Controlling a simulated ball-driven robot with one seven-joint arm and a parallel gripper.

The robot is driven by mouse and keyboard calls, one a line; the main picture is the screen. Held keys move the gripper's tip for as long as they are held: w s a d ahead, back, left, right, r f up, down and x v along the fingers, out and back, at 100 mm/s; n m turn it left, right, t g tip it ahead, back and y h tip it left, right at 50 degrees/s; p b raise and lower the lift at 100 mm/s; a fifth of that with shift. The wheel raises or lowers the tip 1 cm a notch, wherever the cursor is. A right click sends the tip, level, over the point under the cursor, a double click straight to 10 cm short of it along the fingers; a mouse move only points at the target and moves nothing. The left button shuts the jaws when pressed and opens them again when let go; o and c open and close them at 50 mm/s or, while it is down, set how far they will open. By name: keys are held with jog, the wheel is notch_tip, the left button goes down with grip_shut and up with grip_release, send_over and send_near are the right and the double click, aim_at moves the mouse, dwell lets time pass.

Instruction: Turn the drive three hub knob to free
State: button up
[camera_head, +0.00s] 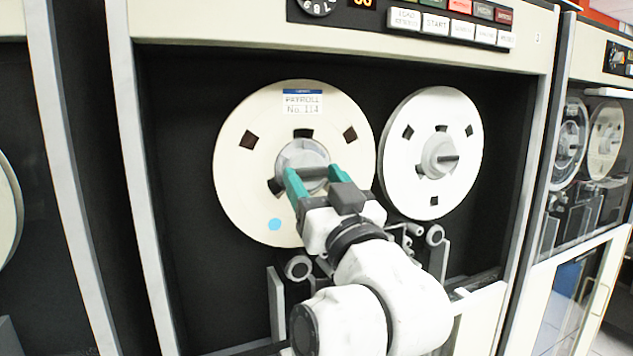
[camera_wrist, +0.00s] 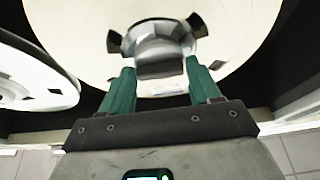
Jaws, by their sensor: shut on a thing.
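The hub knob (camera_head: 314,171) is a grey bar on the round silver hub (camera_head: 303,154) of the left, cream reel (camera_head: 245,190), which is labelled "PAYROLL No. 114". The bar lies about level in the head view. My gripper (camera_head: 311,173) reaches up from below right, its green fingers on either side of the bar and shut on it. In the wrist view the knob (camera_wrist: 161,69) sits between the fingertips of my gripper (camera_wrist: 160,75). The fingers hide part of the hub. A small mark at the cabinet's upper right seems to read 3.
A white reel (camera_head: 404,175) with its own hub knob (camera_head: 447,158) is close on the right. Rollers (camera_head: 298,267) sit below the reels. A row of buttons (camera_head: 435,24) is above. Another drive (camera_head: 590,140) stands at the right. The dark recess left of the cream reel is clear.

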jog(key=c, duration=0.4)
jog(key=shift+d+n, duration=0.1)
jog(key=shift+n, duration=0.4)
jog(key=n+y, duration=0.1)
jog(key=n, duration=0.1)
jog(key=n+g+y+b, duration=0.1)
jog(key=n, duration=0.1)
jog(key=shift+w+d, duration=0.1)
jog(key=shift+d, duration=0.1)
jog(key=n+g+y+b, duration=0.1)
jog(key=n, duration=0.2)
jog(key=n+g+y+b, duration=0.1)
jog(key=n, duration=0.2)
jog(key=shift+d+y, duration=0.1)
jog(key=shift+y, duration=0.2)
jog(key=n+g+b, duration=0.1)
jog(key=n, duration=0.2)
jog(key=n+g+b, duration=0.2)
jog(key=n, duration=0.2)
jog(key=shift+r+y, duration=0.2)
jog(key=shift+y, duration=0.2)
jog(key=shift+r+n+g+h+b, duration=0.2)
jog(key=shift+n+g, duration=0.25)
jog(key=shift+n, duration=0.65)
jog(key=shift+n+g+h+b, duration=0.1)
jog(key=shift+n+g+b, duration=0.3)
jog(key=shift+n, duration=0.7)
